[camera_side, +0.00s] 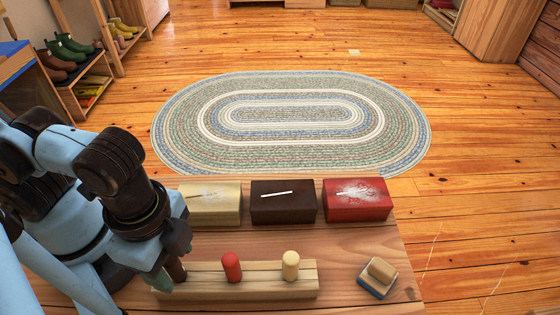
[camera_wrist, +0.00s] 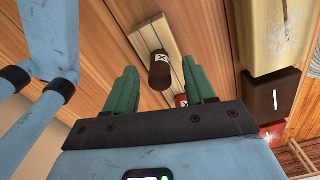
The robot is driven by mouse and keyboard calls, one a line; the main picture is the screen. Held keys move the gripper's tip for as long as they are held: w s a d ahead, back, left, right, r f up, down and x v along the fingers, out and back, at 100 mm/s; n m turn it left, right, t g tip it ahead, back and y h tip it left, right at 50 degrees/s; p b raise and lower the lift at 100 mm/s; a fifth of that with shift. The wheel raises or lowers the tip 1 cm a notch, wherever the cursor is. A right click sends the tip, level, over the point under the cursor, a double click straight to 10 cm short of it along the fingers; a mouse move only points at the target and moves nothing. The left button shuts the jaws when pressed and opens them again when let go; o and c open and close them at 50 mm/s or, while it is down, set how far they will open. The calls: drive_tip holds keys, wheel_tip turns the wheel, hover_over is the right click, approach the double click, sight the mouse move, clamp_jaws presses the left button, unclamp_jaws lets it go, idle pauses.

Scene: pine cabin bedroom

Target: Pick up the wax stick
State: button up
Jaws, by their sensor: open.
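Three short wax sticks stand upright in a pale wooden rack (camera_side: 222,289) on the bench: a dark brown stick (camera_side: 177,270) at the left, a red stick (camera_side: 232,267) and a cream stick (camera_side: 290,266). In the wrist view the brown stick (camera_wrist: 159,72) has a white label with a dark mark on its end, and the red stick (camera_wrist: 181,101) is partly cut off by my gripper. My gripper (camera_side: 167,276) is open at the rack's left end. Its green fingers (camera_wrist: 160,84) lie either side of the brown stick in the wrist view; I see no clear contact.
Behind the rack stand a cream block (camera_side: 222,211), a dark brown block (camera_side: 283,209) and a red block (camera_side: 356,207), with pale marks on top. A small blue-based wooden block (camera_side: 378,279) lies right. The bench (camera_side: 340,265) is clear between it and the rack.

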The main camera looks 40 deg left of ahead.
drive_tip(key=shift+f, duration=1.3)
clamp_jaws()
